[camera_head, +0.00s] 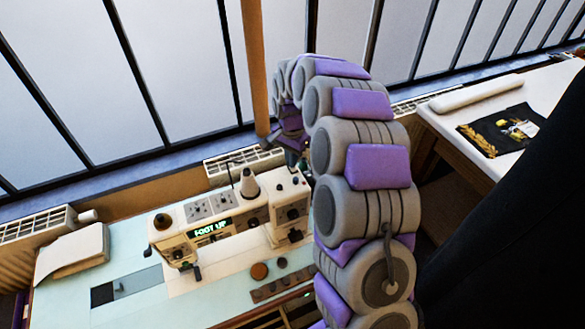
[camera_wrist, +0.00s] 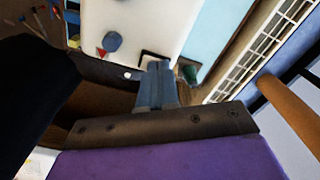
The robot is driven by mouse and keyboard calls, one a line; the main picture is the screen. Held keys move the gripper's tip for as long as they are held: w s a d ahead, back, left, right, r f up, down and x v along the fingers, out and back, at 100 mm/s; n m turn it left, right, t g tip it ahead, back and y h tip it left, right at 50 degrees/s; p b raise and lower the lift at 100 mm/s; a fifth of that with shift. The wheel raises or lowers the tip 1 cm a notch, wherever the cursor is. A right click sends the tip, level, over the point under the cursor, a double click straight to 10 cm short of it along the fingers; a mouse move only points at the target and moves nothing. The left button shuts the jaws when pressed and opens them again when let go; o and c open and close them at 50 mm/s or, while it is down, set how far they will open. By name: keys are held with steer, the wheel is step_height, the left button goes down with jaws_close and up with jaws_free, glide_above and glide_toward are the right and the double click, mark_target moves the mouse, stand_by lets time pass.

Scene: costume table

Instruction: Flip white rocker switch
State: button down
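A cream sewing machine (camera_head: 262,212) stands on the pale table, with light switch plates (camera_head: 198,211) on its top and a green lit display (camera_head: 210,229). I cannot pick out for certain which part is the white rocker switch. My gripper (camera_head: 297,158) is small and partly hidden by my arm, just above and behind the machine's right end. In the wrist view, my grey gripper (camera_wrist: 158,72) points at the edge of the machine's white body (camera_wrist: 143,22). No held object shows, and I cannot tell whether the fingers are apart.
A thread cone (camera_head: 249,183) rises from the machine's top near my gripper. A wooden post (camera_head: 256,70) stands behind it, before the windows. A radiator (camera_head: 240,165) lies along the wall. A second table (camera_head: 500,115) with folded black cloth is at the right.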

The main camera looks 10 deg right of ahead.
steer(key=shift+r+p, duration=1.35)
steer(key=shift+r, duration=2.05)
steer(key=shift+s+r, duration=0.1)
steer(key=shift+s, duration=0.05)
steer(key=s+r+n, duration=0.2)
steer(key=s+n, duration=0.1)
steer(key=s, duration=1.1)
steer(key=s+r+n+g, duration=0.1)
steer(key=s+r+n, duration=0.1)
steer(key=s, duration=1.2)
steer(key=s+r+n, duration=0.2)
steer(key=s+n, duration=0.2)
steer(key=s, duration=1)
steer(key=shift+n+g, duration=0.4)
